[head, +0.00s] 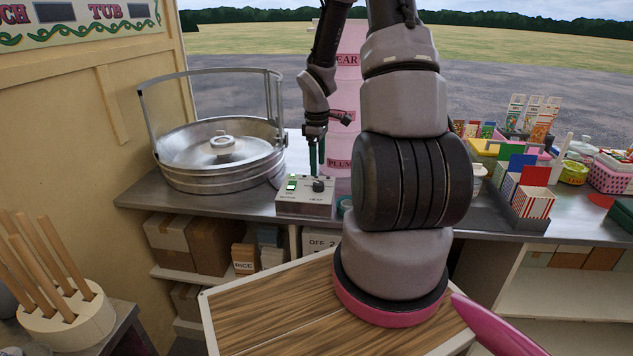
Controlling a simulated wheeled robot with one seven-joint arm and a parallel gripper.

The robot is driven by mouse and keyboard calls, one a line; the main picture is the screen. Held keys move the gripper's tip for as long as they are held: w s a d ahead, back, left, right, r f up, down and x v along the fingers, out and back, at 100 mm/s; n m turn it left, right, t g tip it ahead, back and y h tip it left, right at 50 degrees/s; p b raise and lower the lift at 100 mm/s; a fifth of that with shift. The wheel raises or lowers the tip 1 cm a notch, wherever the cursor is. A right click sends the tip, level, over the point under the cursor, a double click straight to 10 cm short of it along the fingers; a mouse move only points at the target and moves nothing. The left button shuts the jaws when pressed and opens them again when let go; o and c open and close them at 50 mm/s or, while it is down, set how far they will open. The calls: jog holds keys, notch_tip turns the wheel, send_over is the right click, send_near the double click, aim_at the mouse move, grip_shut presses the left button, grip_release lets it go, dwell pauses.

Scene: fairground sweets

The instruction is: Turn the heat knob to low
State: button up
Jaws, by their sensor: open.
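The heat knob (319,185) is a small dark knob on the sloping top of a grey control box (304,209) at the counter's front edge. A lit green switch (291,184) sits to its left on the same box. The knob's pointer and the dial marks are too small to read. My gripper (317,170) points down just above and behind the knob, with its slim dark green fingers open. I cannot tell whether the fingers touch the knob or stand around it.
A round metal candyfloss pan (222,156) with a clear guard stands left of the box. A pink labelled column (347,70) rises behind my gripper. Striped popcorn boxes (533,201) and other goods crowd the right. A stick holder (66,318) is at lower left.

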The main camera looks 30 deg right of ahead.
aim_at(318, 183)
notch_tip(318, 183, down, 7)
jog(key=shift+w+d+r, duration=0.1)
jog(key=shift+d, duration=0.05)
grip_shut()
